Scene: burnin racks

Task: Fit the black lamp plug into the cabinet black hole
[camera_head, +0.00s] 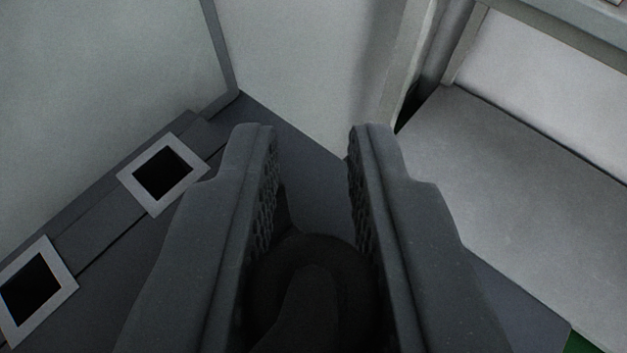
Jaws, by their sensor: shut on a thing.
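My gripper (313,140) fills the lower middle of the view, its two dark grey fingers shut on the black lamp plug (315,265). The plug is a dark rounded piece between the fingers, low in the picture; its far end is hard to make out against the dark surface. Two square black holes with light grey frames lie to the left of my gripper, on a dark grey cabinet strip. The nearer-to-centre hole (163,173) is just left of the left finger. The other hole (31,287) is at the lower left edge. The plug is apart from both.
A pale panel (90,90) rises at the left behind the holes. Another pale wall (305,65) stands ahead. At the right is a light grey flat surface (520,190) with a frame post (410,60) beside it. A bit of green shows at the lower right corner.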

